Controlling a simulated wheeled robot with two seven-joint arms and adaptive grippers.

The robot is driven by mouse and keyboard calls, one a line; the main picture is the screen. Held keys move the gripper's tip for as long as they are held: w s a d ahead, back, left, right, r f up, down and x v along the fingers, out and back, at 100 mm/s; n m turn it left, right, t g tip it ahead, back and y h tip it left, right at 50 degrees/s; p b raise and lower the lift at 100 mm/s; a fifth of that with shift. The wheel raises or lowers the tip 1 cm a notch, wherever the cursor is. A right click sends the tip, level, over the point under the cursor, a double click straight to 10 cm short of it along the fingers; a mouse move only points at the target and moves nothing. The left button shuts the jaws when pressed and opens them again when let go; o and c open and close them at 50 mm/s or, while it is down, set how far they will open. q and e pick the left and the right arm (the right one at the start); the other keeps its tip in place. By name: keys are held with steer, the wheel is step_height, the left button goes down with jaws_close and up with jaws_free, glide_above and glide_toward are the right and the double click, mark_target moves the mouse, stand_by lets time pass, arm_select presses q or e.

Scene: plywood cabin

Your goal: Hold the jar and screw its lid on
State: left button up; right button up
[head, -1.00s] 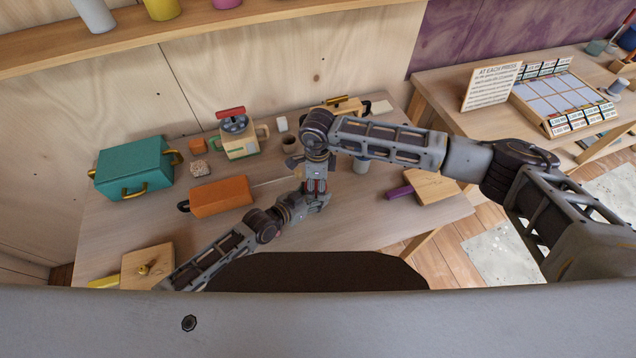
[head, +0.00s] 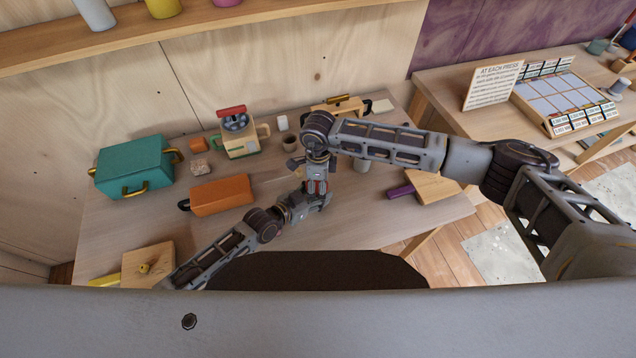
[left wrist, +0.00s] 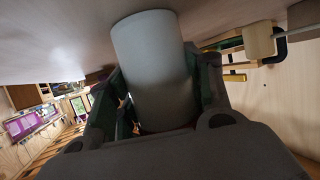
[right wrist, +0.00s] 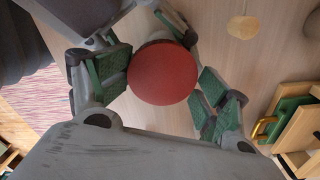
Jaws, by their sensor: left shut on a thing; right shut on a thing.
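The jar (left wrist: 155,65) is a plain pale grey cylinder, held between the fingers of my left gripper (left wrist: 160,100). In the head view, the jar is hidden by the grippers. The round red lid (right wrist: 162,72) lies between the fingers of my right gripper (right wrist: 160,85), seen from its top face. In the head view, my right gripper (head: 317,184) points down and meets my left gripper (head: 318,198), which comes in from the left, over the middle of the table. The lid covers the jar in the right wrist view, so I cannot see how it sits on the rim.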

steer(key=shift+w+r, duration=0.1)
stand_by(0.6)
steer(key=shift+r, duration=0.2)
steer(key=shift+w+r, duration=0.1)
steer(key=shift+r, duration=1.75)
steer(key=shift+c, duration=0.2)
steer(key=c, duration=1.2)
steer(key=shift+o, duration=0.2)
steer(key=shift+f, duration=0.95)
